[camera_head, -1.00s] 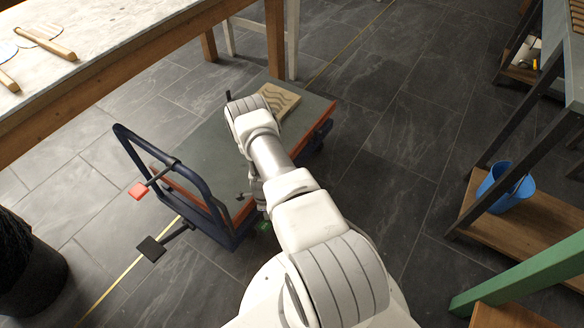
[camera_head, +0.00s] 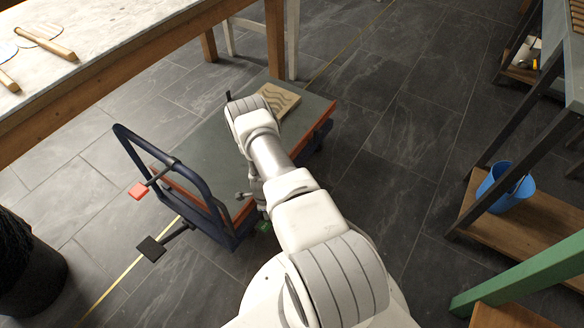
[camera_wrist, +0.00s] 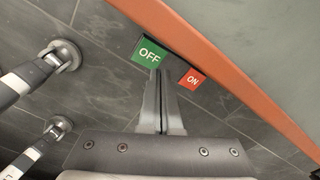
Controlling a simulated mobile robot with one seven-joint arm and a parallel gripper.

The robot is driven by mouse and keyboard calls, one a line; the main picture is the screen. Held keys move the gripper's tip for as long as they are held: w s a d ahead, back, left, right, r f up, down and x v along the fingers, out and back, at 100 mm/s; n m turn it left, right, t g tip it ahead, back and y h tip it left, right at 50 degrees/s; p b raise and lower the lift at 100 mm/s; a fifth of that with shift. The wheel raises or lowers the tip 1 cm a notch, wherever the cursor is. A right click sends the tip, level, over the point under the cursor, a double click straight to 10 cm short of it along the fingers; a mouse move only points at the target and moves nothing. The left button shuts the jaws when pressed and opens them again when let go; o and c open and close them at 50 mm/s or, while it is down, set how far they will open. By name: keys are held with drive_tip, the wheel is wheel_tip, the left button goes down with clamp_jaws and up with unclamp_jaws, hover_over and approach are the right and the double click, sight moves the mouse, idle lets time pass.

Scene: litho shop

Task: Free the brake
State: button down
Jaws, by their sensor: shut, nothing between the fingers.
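The brake shows in the wrist view as a green OFF pedal (camera_wrist: 149,53) and a smaller red ON pedal (camera_wrist: 192,79), side by side under the orange edge of the cart. My gripper (camera_wrist: 161,75) is shut and empty, its fingertips at the lower edge of the OFF pedal. I cannot tell whether they touch it. The ON pedal lies just right of the fingertips. In the head view the cart (camera_head: 200,150) has a grey-green deck and a blue push handle (camera_head: 150,160). A bit of green (camera_head: 264,226) shows low by its near edge. My arm hides the gripper there.
A patterned wooden block (camera_head: 276,101) lies on the cart deck. A worktable (camera_head: 110,50) stands behind left; a shelf with a blue bucket (camera_head: 505,188) is at right. Floor between is clear.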

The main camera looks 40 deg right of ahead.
drive_tip(key=shift+f+b, duration=1.95)
drive_tip(key=shift+f, duration=0.5)
idle(1.0)
drive_tip(key=shift+r, duration=0.1)
drive_tip(key=shift+r+p, duration=2.25)
drive_tip(key=shift+r, duration=1.25)
drive_tip(key=shift+s+f, duration=0.1)
